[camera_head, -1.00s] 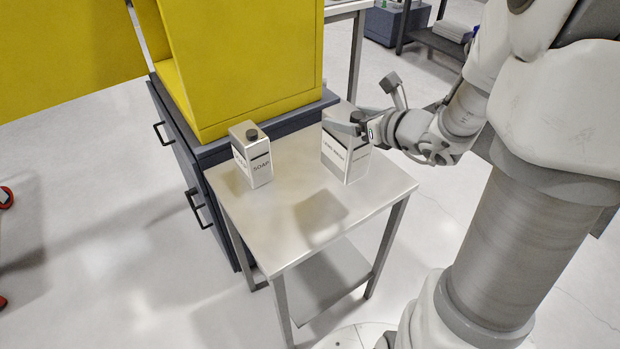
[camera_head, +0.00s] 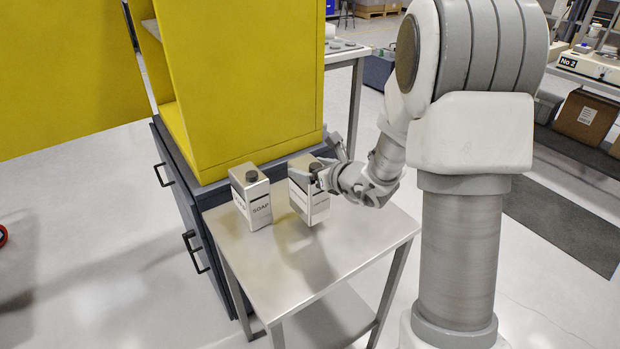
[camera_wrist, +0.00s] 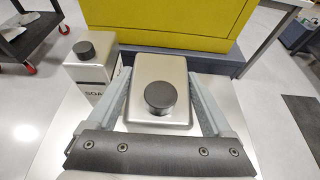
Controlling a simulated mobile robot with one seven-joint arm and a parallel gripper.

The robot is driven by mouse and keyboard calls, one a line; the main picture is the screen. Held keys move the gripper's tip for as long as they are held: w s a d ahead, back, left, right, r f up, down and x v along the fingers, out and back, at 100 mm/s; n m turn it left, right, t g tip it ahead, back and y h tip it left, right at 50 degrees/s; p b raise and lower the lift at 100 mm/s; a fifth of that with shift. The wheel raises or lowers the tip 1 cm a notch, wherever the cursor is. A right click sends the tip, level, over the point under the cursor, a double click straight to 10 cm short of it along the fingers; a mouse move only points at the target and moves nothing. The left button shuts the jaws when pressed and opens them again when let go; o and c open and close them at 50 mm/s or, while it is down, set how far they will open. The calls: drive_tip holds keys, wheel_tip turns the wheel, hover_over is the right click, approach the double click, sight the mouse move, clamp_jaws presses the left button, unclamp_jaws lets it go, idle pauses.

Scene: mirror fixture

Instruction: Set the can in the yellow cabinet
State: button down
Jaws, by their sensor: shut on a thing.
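My gripper (camera_head: 314,176) is shut on a silver rectangular can (camera_head: 312,206) with a dark round cap. In the wrist view the same can (camera_wrist: 160,88) sits between my two fingers. A shadow on the table suggests it is held above the top; the gap is hard to judge. A second similar can, labelled SOAP (camera_head: 257,208), stands upright on the table just left of the held one; it also shows at the left in the wrist view (camera_wrist: 90,68). The yellow cabinet (camera_head: 250,80) stands behind the table with its door open to the left; its inside is mostly hidden.
The small metal table (camera_head: 370,236) has bare space at its front and right. The yellow cabinet rests on a dark drawer unit (camera_head: 186,205) with handles. The open yellow door (camera_head: 60,75) spreads across the upper left. Another metal table (camera_head: 345,56) stands behind.

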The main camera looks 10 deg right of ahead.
drive_tip(key=shift+f, duration=1.25)
drive_tip(key=shift+f+b, duration=0.2)
drive_tip(key=shift+b, duration=0.2)
unclamp_jaws()
